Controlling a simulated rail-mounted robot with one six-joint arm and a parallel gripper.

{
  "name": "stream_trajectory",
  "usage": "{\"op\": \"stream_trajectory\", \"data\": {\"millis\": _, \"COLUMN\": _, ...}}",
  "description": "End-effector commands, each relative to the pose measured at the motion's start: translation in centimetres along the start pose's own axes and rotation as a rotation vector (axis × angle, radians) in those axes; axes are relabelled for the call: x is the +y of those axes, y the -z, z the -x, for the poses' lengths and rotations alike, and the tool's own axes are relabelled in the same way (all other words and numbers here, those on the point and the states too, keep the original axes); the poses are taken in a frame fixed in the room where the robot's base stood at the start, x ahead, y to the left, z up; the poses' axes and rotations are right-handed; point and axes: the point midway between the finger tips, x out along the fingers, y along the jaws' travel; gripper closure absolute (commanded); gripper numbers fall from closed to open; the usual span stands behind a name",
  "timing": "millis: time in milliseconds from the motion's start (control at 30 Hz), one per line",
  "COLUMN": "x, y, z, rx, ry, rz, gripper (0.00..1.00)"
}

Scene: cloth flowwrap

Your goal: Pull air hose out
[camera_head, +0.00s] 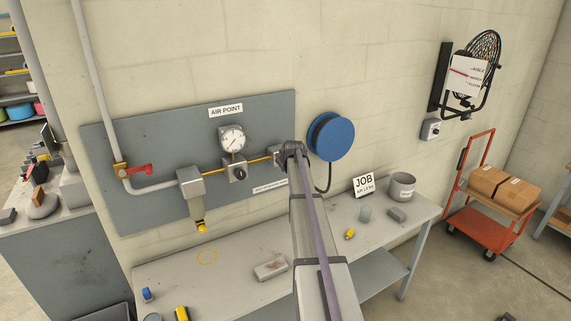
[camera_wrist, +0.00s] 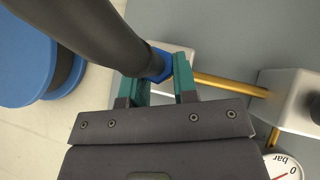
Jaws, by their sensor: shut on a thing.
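The black air hose (camera_wrist: 92,32) runs across the upper left of the wrist view and ends in a blue collar (camera_wrist: 161,63). My gripper (camera_wrist: 160,82) has its teal fingers shut on this collar. The collar meets a pale metal outlet block (camera_wrist: 183,52); how deep the hose end sits in it is hidden. In the head view the blue hose reel (camera_head: 331,136) is on the wall right of the panel, with dark hose (camera_head: 329,178) hanging below. There my wrist is at the panel's right end beside the outlet block (camera_head: 278,156), and my fingers are hidden.
The grey panel (camera_head: 150,135) carries a pressure gauge (camera_head: 231,139), a regulator (camera_head: 236,173), a yellow pipe (camera_head: 210,169) and a red valve handle (camera_head: 138,169). Below, a workbench (camera_head: 230,280) holds a JOB sign (camera_head: 363,184), a grey bucket (camera_head: 402,186) and small parts.

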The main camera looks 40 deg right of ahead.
Motion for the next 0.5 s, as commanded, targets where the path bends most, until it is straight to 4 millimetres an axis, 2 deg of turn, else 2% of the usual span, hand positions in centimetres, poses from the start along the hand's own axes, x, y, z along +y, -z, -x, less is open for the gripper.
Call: {"op": "stream_trajectory", "data": {"millis": 500, "x": 0.0, "y": -2.6, "z": 2.4, "rx": -0.001, "ry": 0.0, "rz": -0.002, "gripper": 1.0}}
